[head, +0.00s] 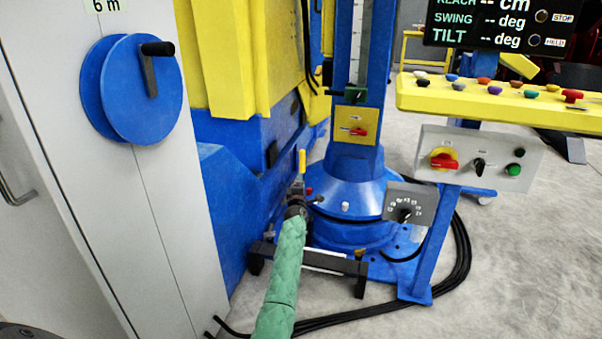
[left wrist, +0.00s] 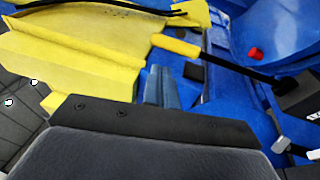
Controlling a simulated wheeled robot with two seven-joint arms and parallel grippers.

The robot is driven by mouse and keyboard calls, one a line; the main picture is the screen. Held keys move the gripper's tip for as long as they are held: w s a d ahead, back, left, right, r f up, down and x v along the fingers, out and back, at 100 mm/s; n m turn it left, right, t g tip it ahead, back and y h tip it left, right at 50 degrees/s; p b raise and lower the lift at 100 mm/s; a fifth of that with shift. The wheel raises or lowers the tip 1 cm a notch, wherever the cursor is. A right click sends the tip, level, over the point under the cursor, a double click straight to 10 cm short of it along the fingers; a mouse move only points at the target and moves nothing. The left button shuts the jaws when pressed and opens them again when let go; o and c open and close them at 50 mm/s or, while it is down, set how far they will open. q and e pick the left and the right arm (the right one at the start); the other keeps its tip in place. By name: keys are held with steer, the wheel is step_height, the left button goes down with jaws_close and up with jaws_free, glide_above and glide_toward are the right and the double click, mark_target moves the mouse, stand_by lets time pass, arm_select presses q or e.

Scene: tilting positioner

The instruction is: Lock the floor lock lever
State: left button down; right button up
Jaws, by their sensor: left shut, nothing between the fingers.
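The floor lock lever has a yellow grip (head: 302,161) and stands nearly upright beside the blue column base in the head view. In the left wrist view its yellow grip (left wrist: 176,46) sits on a black rod that runs right to a dark block (left wrist: 298,97). My left gripper (head: 297,189) is at the end of the green-sleeved arm, close to the lower part of the lever. My right gripper is out of view.
A grey cabinet with a blue handwheel (head: 130,88) stands at the left. The blue round base (head: 362,195) carries a dial plate (head: 409,203). A control box (head: 478,158) and yellow button console (head: 500,98) are at the right. Black cables (head: 462,255) lie on the floor.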

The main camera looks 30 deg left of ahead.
arm_select(q)
steer(key=shift+r+v, duration=0.2)
steer(key=shift+v, duration=0.8)
